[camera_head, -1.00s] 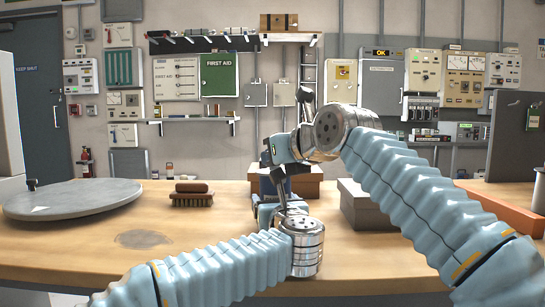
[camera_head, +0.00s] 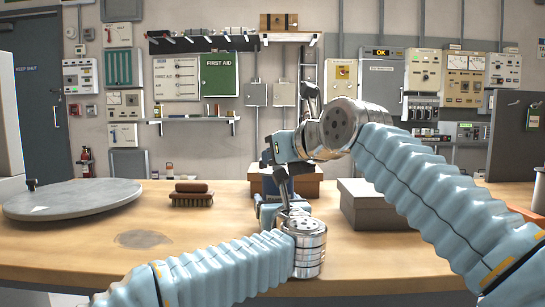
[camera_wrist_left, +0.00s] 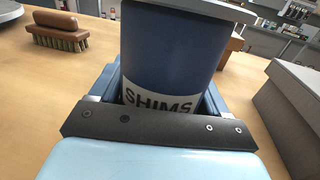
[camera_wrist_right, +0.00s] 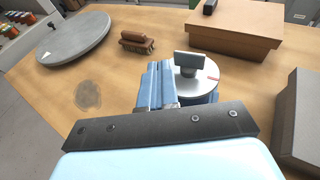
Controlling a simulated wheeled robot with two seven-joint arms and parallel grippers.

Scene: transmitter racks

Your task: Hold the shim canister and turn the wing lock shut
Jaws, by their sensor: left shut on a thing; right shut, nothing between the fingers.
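The shim canister (camera_wrist_left: 165,60) is a dark blue cylinder with a white SHIMS label, upright at the workbench. My left gripper (camera_wrist_left: 160,88) is shut around its sides. In the head view the right gripper (camera_head: 268,157) is above the canister, which is mostly hidden by my arms.
A brown brush (camera_head: 191,195) and a round grey plate (camera_head: 70,200) lie on the wooden bench (camera_head: 190,245) to the left. A brown box (camera_wrist_right: 235,30) stands behind the canister, and a grey box (camera_head: 375,205) is to the right.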

